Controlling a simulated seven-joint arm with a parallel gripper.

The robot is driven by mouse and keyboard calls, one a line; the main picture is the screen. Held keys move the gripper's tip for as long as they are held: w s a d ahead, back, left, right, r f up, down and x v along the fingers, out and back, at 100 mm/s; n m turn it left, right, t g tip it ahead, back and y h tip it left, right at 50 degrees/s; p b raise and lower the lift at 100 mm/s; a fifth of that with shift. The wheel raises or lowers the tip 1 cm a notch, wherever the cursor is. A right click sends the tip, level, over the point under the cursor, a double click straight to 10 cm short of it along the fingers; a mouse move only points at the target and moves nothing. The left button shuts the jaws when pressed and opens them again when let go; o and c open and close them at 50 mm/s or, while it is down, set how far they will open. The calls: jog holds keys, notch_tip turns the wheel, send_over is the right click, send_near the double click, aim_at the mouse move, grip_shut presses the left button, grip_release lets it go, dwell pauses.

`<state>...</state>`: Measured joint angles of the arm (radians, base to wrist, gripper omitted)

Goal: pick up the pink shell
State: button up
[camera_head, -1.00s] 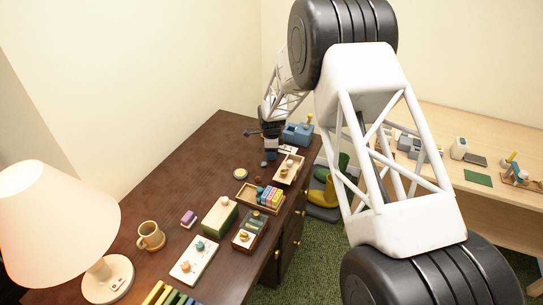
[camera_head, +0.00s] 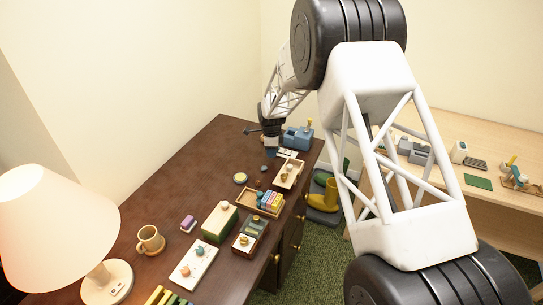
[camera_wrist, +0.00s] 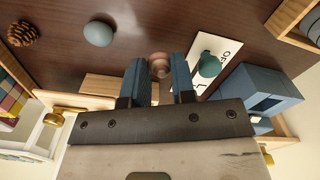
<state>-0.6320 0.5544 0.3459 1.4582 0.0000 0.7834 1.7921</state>
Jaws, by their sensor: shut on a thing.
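The pink shell (camera_wrist: 159,66) is a small pinkish, rounded thing between the blue fingertips of my gripper (camera_wrist: 158,62) in the wrist view. The fingers are shut on it from both sides, and they cover part of it. In the head view my gripper (camera_head: 271,151) is over the far end of the dark desk, beside a blue box. The shell cannot be made out there. How far it is off the desk is hard to tell.
A blue-grey stone (camera_wrist: 100,33) and a pine cone (camera_wrist: 22,33) lie left of the fingers. A white lettered card (camera_wrist: 224,48) with a teal piece (camera_wrist: 209,65) lies right. The blue box (camera_head: 298,136) and a wooden tray (camera_head: 289,173) stand close by.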

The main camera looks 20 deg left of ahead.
jog(key=shift+r, duration=3.5)
